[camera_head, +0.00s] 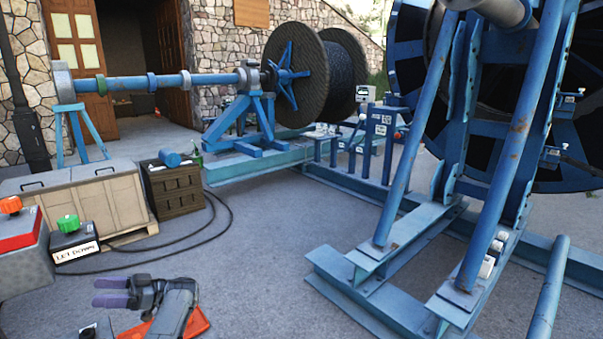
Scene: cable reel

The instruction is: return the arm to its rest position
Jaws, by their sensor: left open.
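My left gripper (112,292) is low at the bottom left of the head view, its two purple-grey fingers pointing left. The fingers are apart with nothing between them. It hangs in front of the grey ground, below a control box with a green knob (68,223). An orange-red piece (197,324) shows beside and partly behind my left arm; I cannot tell what it is. My right gripper does not show.
A grey box with a red-orange knob (11,204) stands at the left edge. Behind are a wooden crate (118,205) and a dark crate (176,195). A blue steel frame (352,303) and large reel (408,60) fill the right. Grey ground (250,255) between is clear apart from black cables.

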